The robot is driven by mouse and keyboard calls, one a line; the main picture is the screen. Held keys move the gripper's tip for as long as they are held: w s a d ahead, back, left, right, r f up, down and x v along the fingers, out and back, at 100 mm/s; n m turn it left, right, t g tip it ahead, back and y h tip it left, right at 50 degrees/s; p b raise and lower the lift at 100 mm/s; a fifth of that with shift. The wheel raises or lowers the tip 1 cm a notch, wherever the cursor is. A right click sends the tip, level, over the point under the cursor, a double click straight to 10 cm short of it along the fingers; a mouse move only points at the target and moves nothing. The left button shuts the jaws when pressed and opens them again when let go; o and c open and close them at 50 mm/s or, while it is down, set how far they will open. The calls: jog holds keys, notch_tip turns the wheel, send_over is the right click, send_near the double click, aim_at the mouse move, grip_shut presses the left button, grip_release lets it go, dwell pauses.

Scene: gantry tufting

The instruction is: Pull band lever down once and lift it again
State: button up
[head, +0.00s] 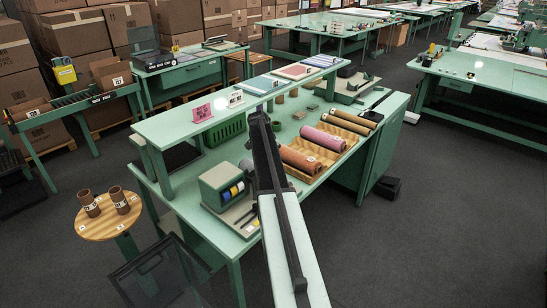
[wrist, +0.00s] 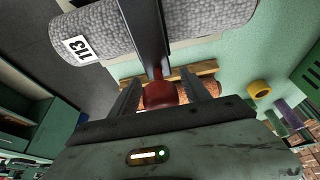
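In the wrist view, a dark bar, which looks like the band lever (wrist: 146,35), runs from the top edge to a rounded red knob (wrist: 160,93). My gripper (wrist: 160,88) has one dark finger on each side of the knob. The fingers stand apart at about the knob's width. I cannot tell whether they press on it. In the head view, my arm reaches over the green workbench (head: 160,189) and hides part of it. The lever, the knob and my gripper's fingertips cannot be made out there.
A grey roll labelled 113 (wrist: 90,32) lies close to the bar. The bench holds a box with blue and yellow rolls (head: 223,184), a green basket (head: 226,129), and a wooden rack with coloured rolls (head: 318,138). A round stool (head: 100,228) bears two brown tubes.

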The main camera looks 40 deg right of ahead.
jog(key=shift+a+r, duration=0.1)
jog(key=shift+r, duration=0.2)
jog(key=p+v, duration=0.7)
jog(key=shift+r, duration=0.25)
jog(key=shift+f, duration=0.15)
